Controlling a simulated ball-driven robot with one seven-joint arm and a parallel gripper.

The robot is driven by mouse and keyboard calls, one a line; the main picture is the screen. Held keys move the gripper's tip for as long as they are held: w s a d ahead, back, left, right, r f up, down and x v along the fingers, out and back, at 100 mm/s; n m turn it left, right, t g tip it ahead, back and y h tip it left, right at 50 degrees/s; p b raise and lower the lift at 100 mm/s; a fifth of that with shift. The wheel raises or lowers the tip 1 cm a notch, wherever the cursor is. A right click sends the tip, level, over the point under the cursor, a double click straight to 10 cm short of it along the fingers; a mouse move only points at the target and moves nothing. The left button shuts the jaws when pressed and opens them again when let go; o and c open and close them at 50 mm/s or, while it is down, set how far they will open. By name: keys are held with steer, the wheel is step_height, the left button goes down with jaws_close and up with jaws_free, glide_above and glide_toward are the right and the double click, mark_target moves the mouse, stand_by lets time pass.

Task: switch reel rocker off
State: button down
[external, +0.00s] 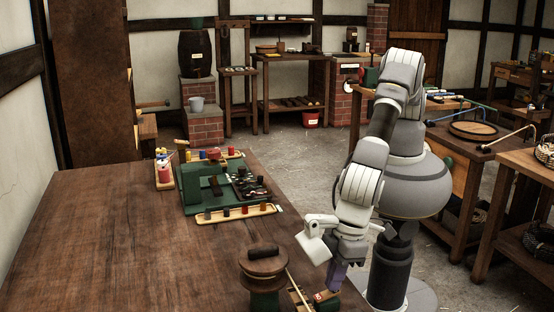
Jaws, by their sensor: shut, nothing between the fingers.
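A reel (264,287) with a dark green body and a wooden top flange stands near the front edge of the brown table. A small block with a red part (324,297) sits to its right at the table's edge. It may carry the reel rocker, but the rocker's position is too small to tell. My gripper (333,287) points down just above this block, with its purple-grey fingers shut and empty. I cannot tell whether the fingertips touch it.
A thin pale rod (298,287) leans between the reel and the block. A green machine (203,186) with a dark panel (250,184) and a tray of coloured pieces (236,214) stand farther back. The table's left part (110,240) is clear.

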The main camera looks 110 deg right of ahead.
stand_by(0.4)
steer(key=shift+s+f+t+b, duration=0.4)
steer(key=shift+f+t+b, duration=0.2)
steer(key=shift+b, duration=0.15)
steer(key=shift+r, duration=0.1)
steer(key=shift+w, duration=0.15)
steer(key=shift+w+r, duration=0.2)
steer(key=shift+w, duration=0.45)
